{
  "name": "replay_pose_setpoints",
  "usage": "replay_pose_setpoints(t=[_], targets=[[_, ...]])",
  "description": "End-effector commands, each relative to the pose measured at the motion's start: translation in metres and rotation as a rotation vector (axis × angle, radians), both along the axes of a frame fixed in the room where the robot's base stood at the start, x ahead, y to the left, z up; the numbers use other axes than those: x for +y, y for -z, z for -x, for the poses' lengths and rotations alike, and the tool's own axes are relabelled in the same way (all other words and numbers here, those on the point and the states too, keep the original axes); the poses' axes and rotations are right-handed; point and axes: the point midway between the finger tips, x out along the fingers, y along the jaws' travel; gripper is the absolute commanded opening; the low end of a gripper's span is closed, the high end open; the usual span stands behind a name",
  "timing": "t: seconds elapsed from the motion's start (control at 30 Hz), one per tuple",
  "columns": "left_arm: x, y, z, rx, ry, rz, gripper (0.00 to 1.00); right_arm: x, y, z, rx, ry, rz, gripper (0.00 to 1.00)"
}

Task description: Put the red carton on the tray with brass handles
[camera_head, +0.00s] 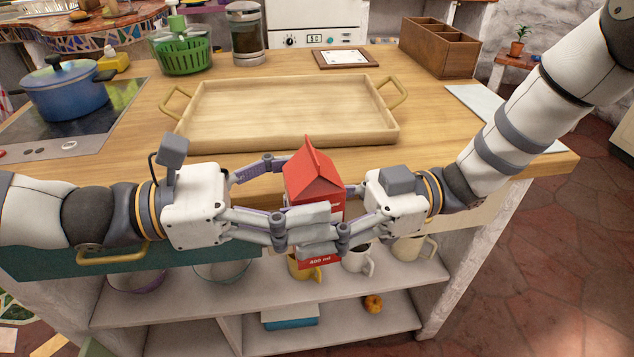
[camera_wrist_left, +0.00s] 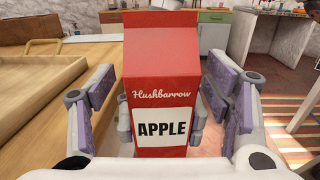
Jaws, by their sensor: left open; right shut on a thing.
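The red carton (camera_head: 314,172) is upright in front of the counter's front edge, held between my two grippers in the head view. In the left wrist view its label (camera_wrist_left: 162,130) reads "APPLE". My right gripper (camera_head: 335,235) is shut on the carton from the right. My left gripper (camera_head: 296,222) is open, with its fingers on either side of the carton; purple pads (camera_wrist_left: 221,90) show beside it in the left wrist view. The wooden tray with brass handles (camera_head: 290,136) lies on the counter behind the carton and looks empty.
A blue pot (camera_head: 66,92) sits on the hob at left. A green spinner (camera_head: 182,55), a glass jar (camera_head: 246,40) and a wooden box (camera_head: 440,48) stand along the back. Mugs (camera_head: 357,260) stand on the shelf below the counter.

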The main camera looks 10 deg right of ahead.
Motion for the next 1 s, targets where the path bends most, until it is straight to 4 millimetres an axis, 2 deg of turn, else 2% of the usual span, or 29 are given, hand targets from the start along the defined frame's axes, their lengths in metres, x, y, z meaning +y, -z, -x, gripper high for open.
replay_pose_setpoints(t=[0.1,0.2,0.47,0.7,0.77,0.8,0.87,1.0], targets=[[-0.016,0.0,0.0,0.0,0.001,0.0,0.72,0.0,-0.001,0.0,-0.002,0.0,-0.002,0.03],[-0.022,0.0,0.0,0.0,-0.001,-0.001,0.72,0.0,-0.001,0.0,-0.002,0.0,-0.002,0.03],[-0.023,0.0,0.0,-0.001,-0.001,-0.001,0.69,0.0,-0.001,0.0,-0.002,0.0,-0.002,0.03],[-0.023,0.0,0.0,-0.001,-0.001,-0.001,0.15,0.0,-0.001,0.0,-0.002,-0.001,-0.002,0.03],[-0.023,0.0,0.0,-0.001,0.0,-0.001,0.03,0.0,-0.001,0.0,-0.002,-0.001,-0.002,0.03],[-0.023,-0.001,0.0,-0.002,0.0,0.001,0.0,0.0,-0.001,0.0,-0.002,-0.001,-0.002,0.57],[-0.023,-0.001,0.0,-0.002,0.0,0.001,0.0,0.0,-0.001,0.0,-0.002,-0.001,-0.002,0.71],[-0.023,-0.001,0.0,-0.002,0.0,0.001,0.0,0.0,-0.001,0.0,-0.001,-0.001,-0.001,0.71]])
